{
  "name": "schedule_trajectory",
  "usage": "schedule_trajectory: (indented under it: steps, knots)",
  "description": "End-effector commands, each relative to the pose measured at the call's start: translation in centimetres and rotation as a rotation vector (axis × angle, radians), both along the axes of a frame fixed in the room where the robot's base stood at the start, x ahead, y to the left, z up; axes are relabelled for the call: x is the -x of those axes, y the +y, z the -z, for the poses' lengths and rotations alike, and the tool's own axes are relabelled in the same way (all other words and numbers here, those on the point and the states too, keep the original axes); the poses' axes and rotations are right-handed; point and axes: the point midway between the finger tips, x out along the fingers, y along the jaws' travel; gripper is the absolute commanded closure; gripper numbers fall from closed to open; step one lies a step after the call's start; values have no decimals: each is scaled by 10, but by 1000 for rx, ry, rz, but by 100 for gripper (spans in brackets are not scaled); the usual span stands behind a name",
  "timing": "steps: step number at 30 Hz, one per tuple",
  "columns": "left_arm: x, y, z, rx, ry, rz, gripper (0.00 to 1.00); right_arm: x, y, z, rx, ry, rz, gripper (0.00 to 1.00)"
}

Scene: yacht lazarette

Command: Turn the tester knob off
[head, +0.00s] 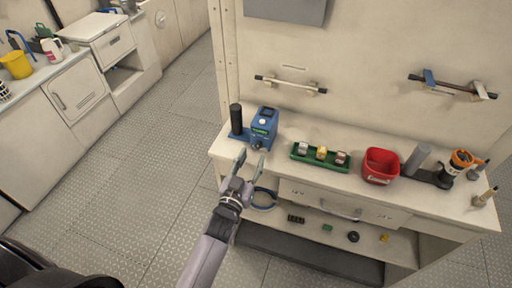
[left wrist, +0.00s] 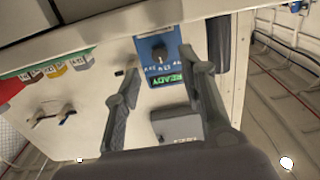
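The blue tester (head: 264,127) stands on the workbench top at its left end. In the left wrist view the tester's face (left wrist: 144,49) shows a dark round knob (left wrist: 159,53), markings beside it too small to read surely, and a lit green READY display (left wrist: 171,81). My left gripper (head: 251,160) is in front of the tester, just off the bench's front edge. Its two fingers are spread apart with nothing between them, and in the left wrist view they (left wrist: 160,62) frame the knob without visibly touching it. My right gripper is not in view.
A black cylinder (head: 236,118) stands left of the tester. A green tray (head: 320,157) with small blocks, a red bin (head: 380,165) and an orange-topped container (head: 460,161) stand to the right. A drawer (head: 340,207) and lower shelf are below. The floor at left is clear.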

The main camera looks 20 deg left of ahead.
Motion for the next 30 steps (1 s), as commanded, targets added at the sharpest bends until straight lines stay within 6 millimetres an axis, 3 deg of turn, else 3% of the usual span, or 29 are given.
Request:
schedule_trajectory:
  steps: [3,9,20,30]
  knots:
    - [-22,-1,-2,2,-2,0,62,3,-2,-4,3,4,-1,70]
    - [-42,-1,0,2,0,0,62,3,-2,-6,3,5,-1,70]
    - [-46,-2,0,1,0,0,62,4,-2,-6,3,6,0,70]
    - [-45,-2,0,1,0,0,85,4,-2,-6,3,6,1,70]
